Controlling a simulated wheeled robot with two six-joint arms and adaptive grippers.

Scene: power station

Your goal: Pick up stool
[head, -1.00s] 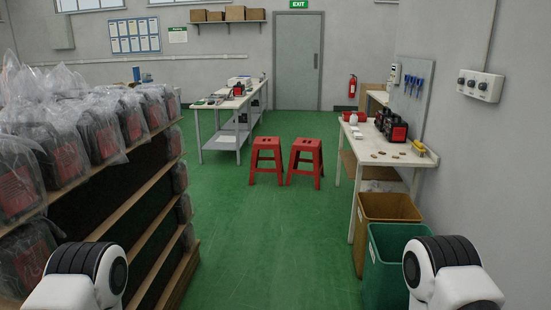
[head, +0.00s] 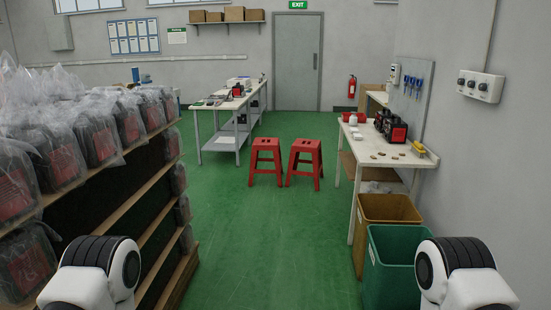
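Two red stools stand upright side by side on the green floor ahead, in the middle of the head view. The left stool (head: 265,158) is a little apart from the right stool (head: 305,158). Both are well beyond my arms' reach in the picture, and nothing rests on their seats. White arm parts with black ribbed joints show at the lower left and lower right. The gripper fingers of both arms are out of view.
A shelf rack (head: 150,215) of bagged units lines the left. A brown bin (head: 388,208) and a green bin (head: 395,262) stand at right. The green floor (head: 265,240) between is clear.

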